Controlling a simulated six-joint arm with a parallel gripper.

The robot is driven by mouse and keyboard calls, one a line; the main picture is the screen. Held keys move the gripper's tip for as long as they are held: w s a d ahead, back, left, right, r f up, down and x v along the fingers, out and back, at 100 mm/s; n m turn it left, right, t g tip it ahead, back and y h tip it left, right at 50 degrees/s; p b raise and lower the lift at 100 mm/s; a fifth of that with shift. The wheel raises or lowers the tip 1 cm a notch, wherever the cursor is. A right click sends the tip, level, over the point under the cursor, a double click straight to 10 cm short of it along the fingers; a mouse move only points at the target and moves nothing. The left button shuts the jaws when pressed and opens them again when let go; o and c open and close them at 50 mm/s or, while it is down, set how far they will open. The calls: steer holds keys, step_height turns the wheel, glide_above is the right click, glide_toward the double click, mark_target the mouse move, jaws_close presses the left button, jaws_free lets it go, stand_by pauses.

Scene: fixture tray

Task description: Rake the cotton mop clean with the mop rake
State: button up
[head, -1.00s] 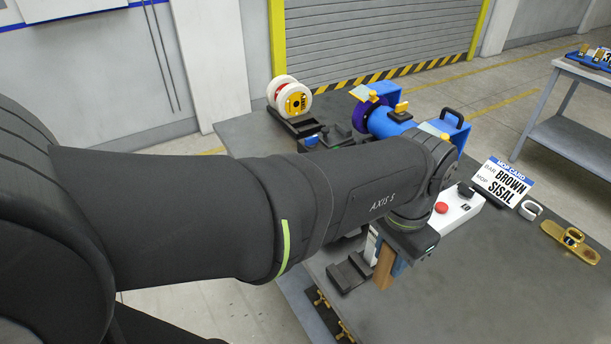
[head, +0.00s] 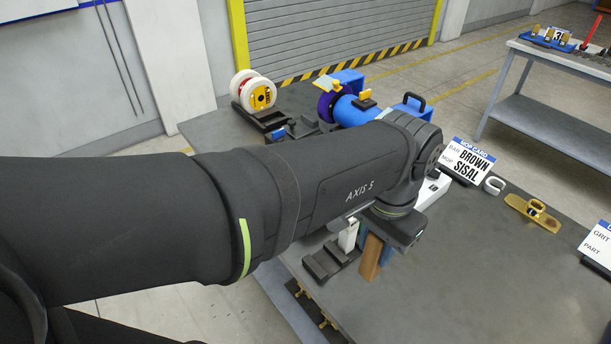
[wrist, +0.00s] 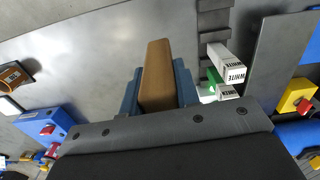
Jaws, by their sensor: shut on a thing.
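My gripper (wrist: 158,92) is shut on a brown bar (wrist: 157,75), which stands out between its two blue fingers. In the head view the bar (head: 370,257) hangs upright under my wrist, over or near the grey table; I cannot tell if it touches. White mop wheels (head: 252,91) with a yellow and red label sit on a black stand at the back left of the table. A purple wheel (head: 327,107) is on the blue machine (head: 350,112). I cannot make out a mop rake, nor tell which wheel is cotton.
A black rack (head: 330,262) stands left of the bar; in the wrist view it holds white-ended bars (wrist: 226,66). A card (head: 468,160) reads BROWN, SISAL. A white ring (head: 494,186) and a brass part (head: 533,213) lie to the right.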

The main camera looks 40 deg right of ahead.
steer(key=shift+s+d+f+n+y, duration=0.1)
steer(key=shift+d+n+y, duration=0.25)
steer(key=shift+n, duration=0.25)
steer(key=w+d+r+n+g+h, duration=0.1)
steer(key=w+d+n+g, duration=0.3)
steer(key=n, duration=0.6)
steer(key=w+d+r+n+g+h, duration=0.1)
steer(key=w+d+n+g+h, duration=0.2)
steer(key=d+n, duration=0.45)
steer(key=w+r+n+t+h, duration=0.3)
steer(key=w+n+t+h, duration=0.6)
steer(key=w+n, duration=0.9)
steer(key=w+d+f+m+g+h, duration=0.1)
steer(key=d+f+g+h, duration=0.1)
steer(key=d+f, duration=0.7)
steer(key=shift+d, duration=0.45)
steer(key=shift+x, duration=0.95)
stand_by(1.5)
